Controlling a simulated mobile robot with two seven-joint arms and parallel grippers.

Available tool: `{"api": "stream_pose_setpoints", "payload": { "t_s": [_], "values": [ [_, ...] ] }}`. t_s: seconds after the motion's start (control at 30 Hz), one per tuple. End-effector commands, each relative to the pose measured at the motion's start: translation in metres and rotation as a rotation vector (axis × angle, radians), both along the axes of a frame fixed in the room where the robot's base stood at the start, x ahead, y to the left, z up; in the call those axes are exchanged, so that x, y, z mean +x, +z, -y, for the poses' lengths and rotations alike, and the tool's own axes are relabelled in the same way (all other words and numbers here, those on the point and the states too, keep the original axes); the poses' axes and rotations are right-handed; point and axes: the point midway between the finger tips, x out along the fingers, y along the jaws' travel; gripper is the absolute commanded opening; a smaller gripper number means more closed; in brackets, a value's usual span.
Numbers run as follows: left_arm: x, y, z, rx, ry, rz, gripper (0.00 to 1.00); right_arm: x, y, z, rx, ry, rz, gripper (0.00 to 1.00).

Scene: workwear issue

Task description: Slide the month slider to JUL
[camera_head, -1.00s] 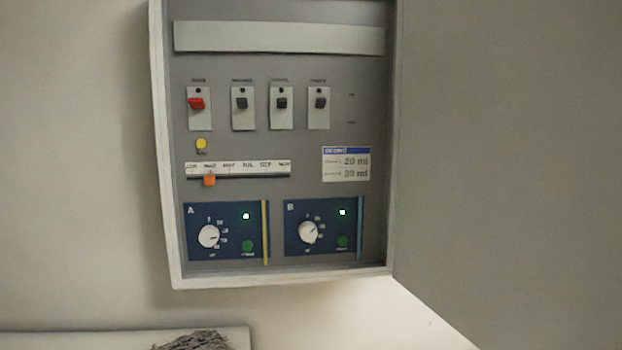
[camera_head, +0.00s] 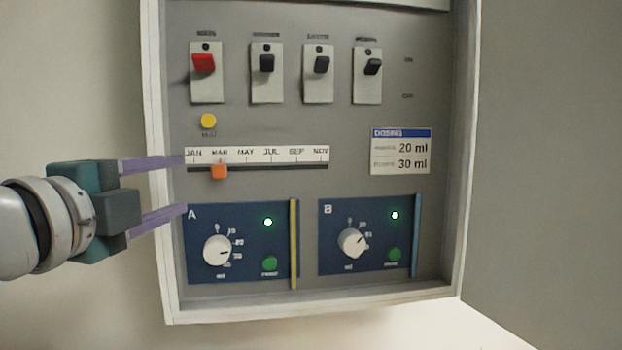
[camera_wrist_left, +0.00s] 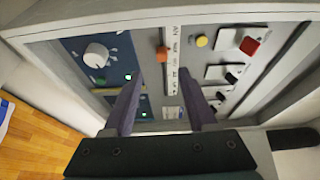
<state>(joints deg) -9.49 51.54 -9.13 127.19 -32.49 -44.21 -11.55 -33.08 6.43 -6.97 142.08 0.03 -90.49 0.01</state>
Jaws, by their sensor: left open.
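The orange month slider (camera_head: 219,172) sits on its dark track (camera_head: 275,168) under the MAR mark of the white month scale (camera_head: 257,155). JUL stands further right on that scale. My left gripper (camera_head: 185,185) is open and empty, just left of the slider, its purple fingers pointing right, one above and one below the slider's height. In the left wrist view the orange slider (camera_wrist_left: 163,54) shows beyond and between the two open fingers (camera_wrist_left: 165,92), apart from them. My right gripper is out of view.
Below are dial panels A (camera_head: 217,250) and B (camera_head: 353,242). The cabinet's open door (camera_head: 550,150) fills the right side.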

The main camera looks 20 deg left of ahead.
Motion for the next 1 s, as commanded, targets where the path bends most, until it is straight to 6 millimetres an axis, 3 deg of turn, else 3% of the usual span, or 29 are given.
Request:
{"api": "stream_pose_setpoints", "payload": {
  "t_s": [0.17,0.6,1.0],
  "values": [
    [0.014,0.008,-0.002,0.023,-0.009,0.012,0.57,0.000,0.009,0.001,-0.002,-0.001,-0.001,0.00],
    [0.080,0.007,-0.012,0.019,-0.008,0.009,0.57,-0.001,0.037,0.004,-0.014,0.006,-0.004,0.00],
    [0.099,0.003,-0.015,0.018,-0.010,0.007,0.57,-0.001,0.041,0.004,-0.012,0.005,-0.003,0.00]
  ]
}}
